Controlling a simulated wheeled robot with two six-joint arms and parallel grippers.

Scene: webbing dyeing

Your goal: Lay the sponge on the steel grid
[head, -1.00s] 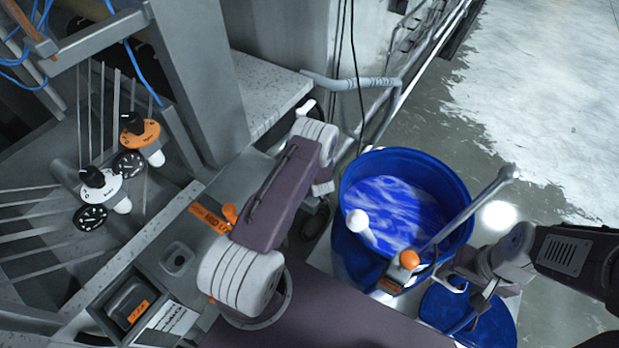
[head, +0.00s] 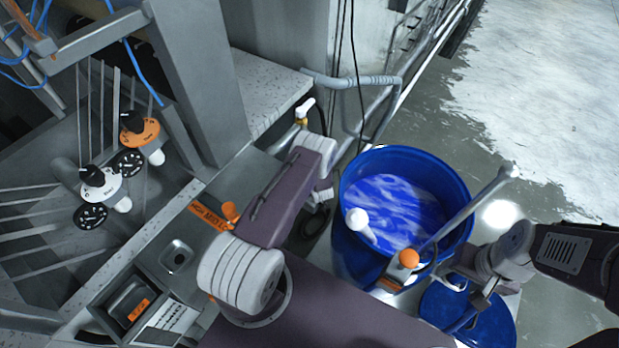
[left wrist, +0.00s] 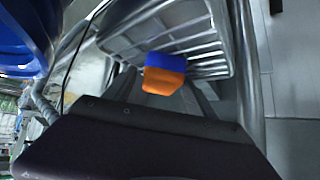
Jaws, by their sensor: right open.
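The sponge (left wrist: 165,74), blue on top and orange below, sits between the fingertips of my left gripper (left wrist: 166,88) in the left wrist view. The gripper appears shut on it. The steel grid (left wrist: 199,52), a rack of shiny bars, is just beyond the sponge; I cannot tell whether they touch. In the head view the sponge, the grid and my left gripper are hidden. My right gripper (head: 468,288) is open and empty beside the blue drum.
A blue drum (head: 455,172) of blue liquid has a long-handled tool (head: 462,212) in it. A blue lid (head: 488,325) lies below. Orange and white valves (head: 140,132) stand at left. A grey pipe (head: 360,82) runs behind my left arm.

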